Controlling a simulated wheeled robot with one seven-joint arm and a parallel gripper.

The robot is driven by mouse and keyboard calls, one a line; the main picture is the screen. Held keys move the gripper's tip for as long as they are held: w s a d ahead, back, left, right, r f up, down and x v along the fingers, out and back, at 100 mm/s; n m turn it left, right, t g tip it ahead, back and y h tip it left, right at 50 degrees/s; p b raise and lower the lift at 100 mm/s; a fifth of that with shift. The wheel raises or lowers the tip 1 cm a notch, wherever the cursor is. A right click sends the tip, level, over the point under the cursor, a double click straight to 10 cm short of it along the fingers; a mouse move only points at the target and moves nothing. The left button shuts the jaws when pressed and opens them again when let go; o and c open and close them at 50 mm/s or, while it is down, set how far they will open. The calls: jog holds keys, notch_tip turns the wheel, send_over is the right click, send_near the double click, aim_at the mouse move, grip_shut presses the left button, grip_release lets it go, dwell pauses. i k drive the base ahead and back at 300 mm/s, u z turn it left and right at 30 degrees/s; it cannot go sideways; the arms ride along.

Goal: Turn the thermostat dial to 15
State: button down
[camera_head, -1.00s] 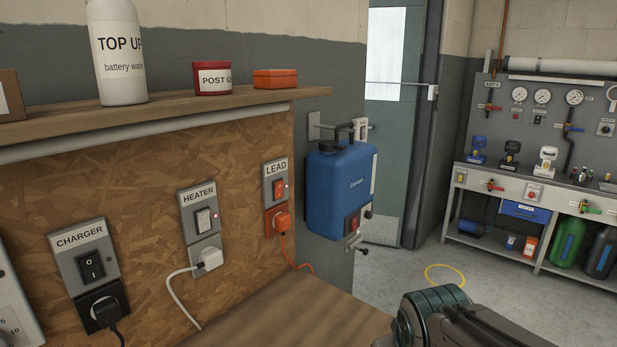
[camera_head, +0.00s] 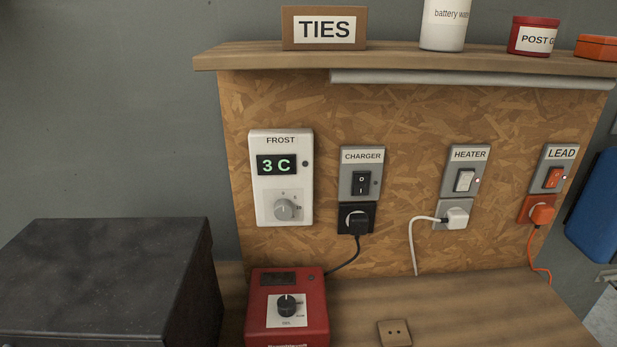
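A white thermostat (camera_head: 267,148) labelled FROST is mounted at the left end of the chipboard panel. Its green display (camera_head: 277,165) reads 3 C. Its round grey dial (camera_head: 287,208) sits below the display, with small scale marks around it that are too small to read. A small dark spot, perhaps an unlit lamp, is at the right of the display. Nothing touches or covers the thermostat. My gripper is not in view.
Charger (camera_head: 361,187), heater (camera_head: 465,182) and lead (camera_head: 554,178) switches with plugged cords are to the right. A shelf (camera_head: 420,60) overhangs the panel. A red box with a black knob (camera_head: 290,310) stands on the bench below the thermostat. A dark cabinet (camera_head: 100,270) is at left.

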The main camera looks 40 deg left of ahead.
aim_at(283, 208)
jog(key=u, duration=1.95)
jog(key=k, duration=0.5)
jog(key=z, duration=0.5)
jog(key=i, duration=0.75)
jog(key=u, duration=0.4)
